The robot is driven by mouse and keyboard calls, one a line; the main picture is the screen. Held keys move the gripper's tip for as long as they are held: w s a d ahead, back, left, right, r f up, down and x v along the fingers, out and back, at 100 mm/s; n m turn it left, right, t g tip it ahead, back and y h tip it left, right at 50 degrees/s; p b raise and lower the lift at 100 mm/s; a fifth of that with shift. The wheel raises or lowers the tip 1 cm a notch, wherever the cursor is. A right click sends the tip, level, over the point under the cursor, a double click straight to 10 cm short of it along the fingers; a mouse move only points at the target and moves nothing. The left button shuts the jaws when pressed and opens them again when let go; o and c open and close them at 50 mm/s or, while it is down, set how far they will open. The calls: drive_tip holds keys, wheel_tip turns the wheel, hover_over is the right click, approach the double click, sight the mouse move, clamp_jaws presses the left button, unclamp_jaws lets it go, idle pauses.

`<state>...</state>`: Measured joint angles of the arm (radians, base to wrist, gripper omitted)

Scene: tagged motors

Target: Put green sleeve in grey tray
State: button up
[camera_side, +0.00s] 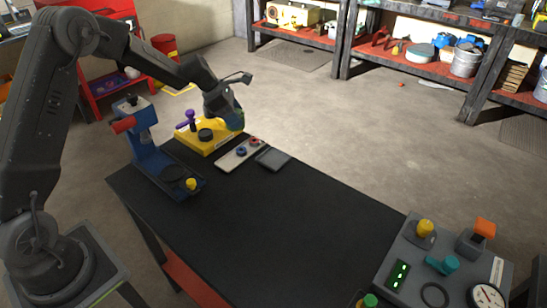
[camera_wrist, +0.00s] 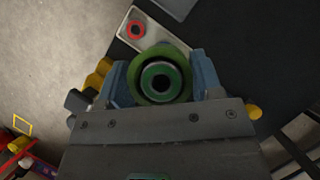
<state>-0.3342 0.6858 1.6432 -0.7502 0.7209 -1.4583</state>
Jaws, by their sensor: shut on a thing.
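The green sleeve (camera_wrist: 149,53) shows in the wrist view as a wide green ring with a darker green ring and black centre inside it. My gripper (camera_wrist: 162,76) has its blue fingers closed on either side of the sleeve. In the side view my gripper (camera_side: 233,121) is at the far end of the table, above and near the yellow base; the sleeve is hard to make out there. The small grey tray (camera_side: 273,159) lies flat on the table to the right of my gripper. A corner of the tray (camera_wrist: 177,7) shows at the top of the wrist view.
A pale plate (camera_side: 228,163) with a red and a blue ring lies between the yellow base (camera_side: 207,147) and the tray. A blue stand (camera_side: 150,160) with a red handle is nearer my arm. A grey panel (camera_side: 432,250) stands at the right. The table's middle is clear.

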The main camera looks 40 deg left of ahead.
drive_tip(key=w+d+f, duration=0.1)
drive_tip(key=d+f, duration=0.1)
drive_tip(key=d, duration=0.1)
drive_tip(key=w+d+f, duration=0.2)
drive_tip(key=d, duration=0.1)
drive_tip(key=w+d+f, duration=0.2)
drive_tip(key=d, duration=0.2)
drive_tip(key=shift+w+f, duration=0.2)
drive_tip(key=shift+f, duration=0.15)
drive_tip(key=shift+d+f, duration=0.1)
drive_tip(key=shift+f, duration=1.95)
drive_tip(key=o, duration=1.1)
drive_tip(key=shift+f, duration=0.2)
drive_tip(key=shift+r, duration=0.1)
